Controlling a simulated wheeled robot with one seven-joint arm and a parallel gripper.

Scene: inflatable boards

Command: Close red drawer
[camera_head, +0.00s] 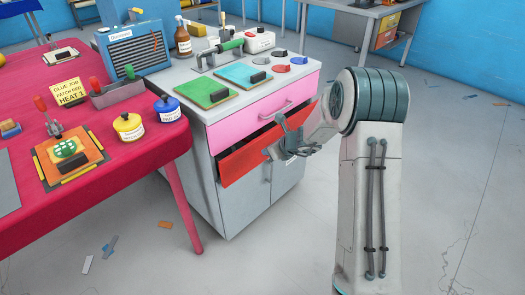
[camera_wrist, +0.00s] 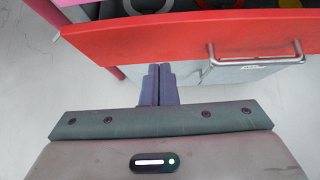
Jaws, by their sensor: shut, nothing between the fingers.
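The red drawer (camera_head: 245,159) is the second drawer of a grey cabinet, under a pink drawer (camera_head: 264,108), and it stands partly open. In the wrist view the red drawer's front (camera_wrist: 190,38) spans the top, with a metal handle (camera_wrist: 258,58) at its right and dark and coloured contents behind it. My gripper (camera_head: 280,138) is in front of the red drawer in the head view. In the wrist view my gripper's fingers (camera_wrist: 158,68) are together and empty, pointing at the lower edge of the drawer front. I cannot tell whether they touch it.
A red table (camera_head: 95,165) with pots and tools stands close on the left. Grey floor is clear in front, with a few small scraps.

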